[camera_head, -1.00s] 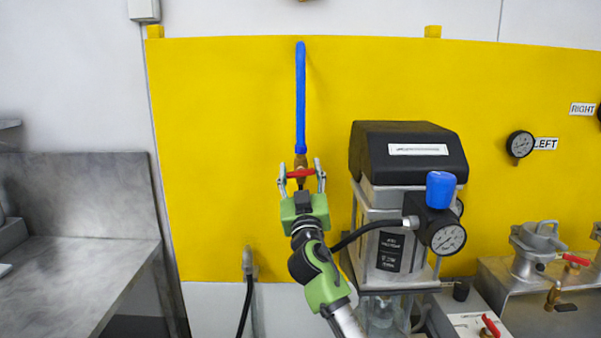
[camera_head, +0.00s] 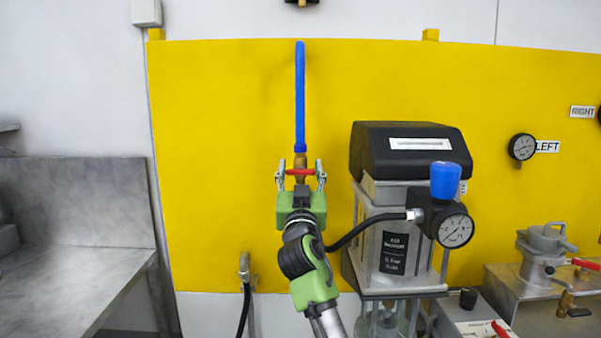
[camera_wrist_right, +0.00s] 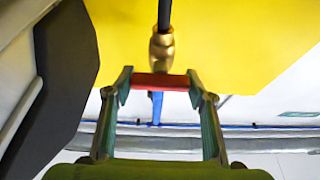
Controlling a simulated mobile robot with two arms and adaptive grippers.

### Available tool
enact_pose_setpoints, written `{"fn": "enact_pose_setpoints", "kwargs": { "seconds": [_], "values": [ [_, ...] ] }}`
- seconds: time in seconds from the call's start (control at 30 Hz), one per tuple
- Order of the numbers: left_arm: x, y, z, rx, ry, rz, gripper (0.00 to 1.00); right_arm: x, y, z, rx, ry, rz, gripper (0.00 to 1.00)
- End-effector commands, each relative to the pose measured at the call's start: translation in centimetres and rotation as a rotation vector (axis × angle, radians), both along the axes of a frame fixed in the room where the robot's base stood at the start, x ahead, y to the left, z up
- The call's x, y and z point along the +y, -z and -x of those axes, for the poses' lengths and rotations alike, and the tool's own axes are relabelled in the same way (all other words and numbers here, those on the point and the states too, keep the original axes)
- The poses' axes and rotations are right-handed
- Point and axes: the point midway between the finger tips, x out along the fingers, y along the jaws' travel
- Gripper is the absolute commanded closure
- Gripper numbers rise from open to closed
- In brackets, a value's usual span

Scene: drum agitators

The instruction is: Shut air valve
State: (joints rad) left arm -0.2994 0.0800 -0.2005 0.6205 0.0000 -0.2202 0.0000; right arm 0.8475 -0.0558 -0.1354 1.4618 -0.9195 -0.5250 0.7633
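The air valve is a brass fitting (camera_head: 300,160) below a blue hose on the yellow wall panel. Its red handle (camera_head: 299,172) lies crosswise, level in the head view. My right gripper (camera_head: 300,178) is at the handle, its fingers wide apart, one at each end of it. In the right wrist view the red handle (camera_wrist_right: 162,80) spans the gap between the fingertips (camera_wrist_right: 160,88), with the brass fitting (camera_wrist_right: 162,45) beyond. I cannot tell whether the fingertips touch the handle's ends. My left gripper is not in view.
A machine with a black top (camera_head: 410,150) and a gauge (camera_head: 455,230) stands close to the right of my right arm. A dark hose runs behind the arm. A metal counter (camera_head: 70,275) is at the left. The yellow panel (camera_head: 220,120) left of the valve is clear.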

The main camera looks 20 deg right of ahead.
Motion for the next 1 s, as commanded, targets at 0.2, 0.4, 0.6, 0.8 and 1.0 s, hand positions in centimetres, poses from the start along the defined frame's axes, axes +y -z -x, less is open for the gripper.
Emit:
{"fn": "enact_pose_setpoints", "kwargs": {
  "seconds": [0.2,0.4,0.6,0.8,1.0],
  "values": [
    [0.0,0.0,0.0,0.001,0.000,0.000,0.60,0.0,0.0,0.0,0.000,0.000,0.001,0.33],
    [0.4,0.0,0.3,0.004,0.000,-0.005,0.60,0.0,0.1,0.1,0.000,0.000,0.001,0.33],
    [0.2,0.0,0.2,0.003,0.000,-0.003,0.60,0.5,0.8,1.5,0.001,-0.001,0.001,0.33],
    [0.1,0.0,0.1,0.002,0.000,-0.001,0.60,1.5,2.2,4.7,0.002,-0.002,-0.001,0.33],
    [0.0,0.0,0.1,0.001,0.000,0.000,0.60,2.4,3.6,8.1,0.001,0.000,-0.001,0.33]
  ]
}}
